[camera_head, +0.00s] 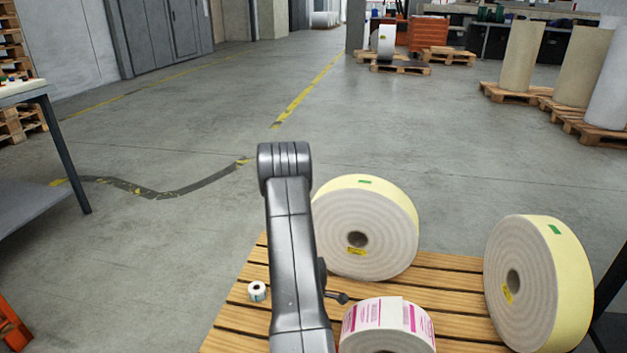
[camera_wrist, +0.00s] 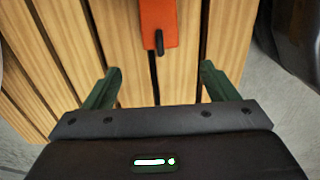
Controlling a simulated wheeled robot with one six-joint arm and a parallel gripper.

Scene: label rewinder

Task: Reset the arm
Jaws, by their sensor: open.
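My arm (camera_head: 293,235) rises in front of the slatted wooden surface in the head view and hides part of it. My gripper is not visible in the head view. In the wrist view my gripper (camera_wrist: 160,70) is open, with two dark green fingers spread apart over wooden slats. No object sits between the fingers. An orange piece with a black loop at its end (camera_wrist: 159,22) lies just beyond the fingertips.
The slatted surface (camera_head: 235,318) carries two large cream rolls (camera_head: 385,235) (camera_head: 520,290), a pink-and-white label roll (camera_head: 408,318) and a small white roll (camera_head: 257,291). A table (camera_head: 30,92) stands at the left. The floor (camera_head: 180,250) ahead is largely clear.

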